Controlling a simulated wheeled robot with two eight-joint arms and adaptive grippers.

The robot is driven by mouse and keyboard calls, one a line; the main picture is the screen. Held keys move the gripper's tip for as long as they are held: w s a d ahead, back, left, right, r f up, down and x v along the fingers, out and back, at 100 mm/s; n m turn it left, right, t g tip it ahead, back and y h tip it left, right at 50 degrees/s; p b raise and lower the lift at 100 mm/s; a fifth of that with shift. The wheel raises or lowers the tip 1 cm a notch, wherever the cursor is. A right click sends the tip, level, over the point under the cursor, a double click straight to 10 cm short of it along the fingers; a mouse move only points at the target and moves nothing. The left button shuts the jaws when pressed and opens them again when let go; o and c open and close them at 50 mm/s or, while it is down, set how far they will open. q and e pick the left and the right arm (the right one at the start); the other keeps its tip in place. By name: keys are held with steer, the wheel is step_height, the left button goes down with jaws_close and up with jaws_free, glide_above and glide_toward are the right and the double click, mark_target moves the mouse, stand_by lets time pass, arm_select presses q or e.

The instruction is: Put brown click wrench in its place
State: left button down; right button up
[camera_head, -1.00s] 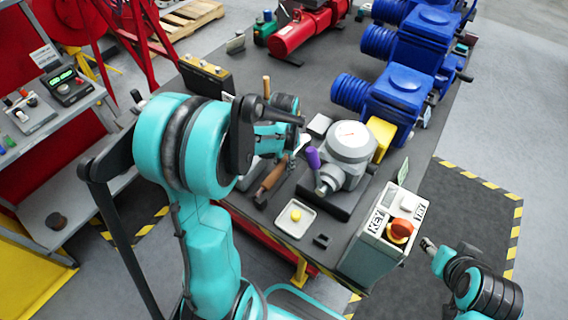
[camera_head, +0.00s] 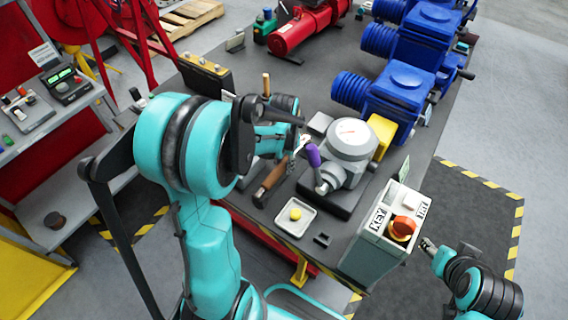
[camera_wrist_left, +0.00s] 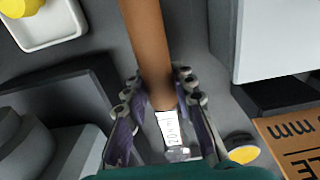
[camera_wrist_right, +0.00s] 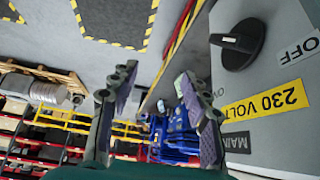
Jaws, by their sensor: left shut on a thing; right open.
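The brown click wrench shows its brown handle (camera_head: 270,181) in the head view, at the left of the grey actuator. In the left wrist view, the handle (camera_wrist_left: 149,45) runs up from between the fingers, with a silver scaled part (camera_wrist_left: 172,130) below. My left gripper (camera_head: 300,143) is shut on the wrench near where handle and metal meet; its fingers (camera_wrist_left: 160,90) sit on both sides. The wrench's far end is hidden. My right gripper (camera_head: 428,244) is open and empty beside the control box; its spread fingers show in the right wrist view (camera_wrist_right: 157,78).
A white tray (camera_head: 293,224) with a yellow piece lies in front. A control box (camera_head: 370,250) stands at the table's front right. Blue valve units (camera_head: 394,95) line the back.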

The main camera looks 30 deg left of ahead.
mark_target(284, 162)
arm_select(q)
steer(key=shift+f+b, duration=0.4)
steer(key=shift+f, duration=0.15)
steer(key=c, duration=1.2)
jaws_free()
step_height(284, 162, up, 12)
steer(key=shift+s, duration=0.1)
steer(key=shift+f, duration=0.1)
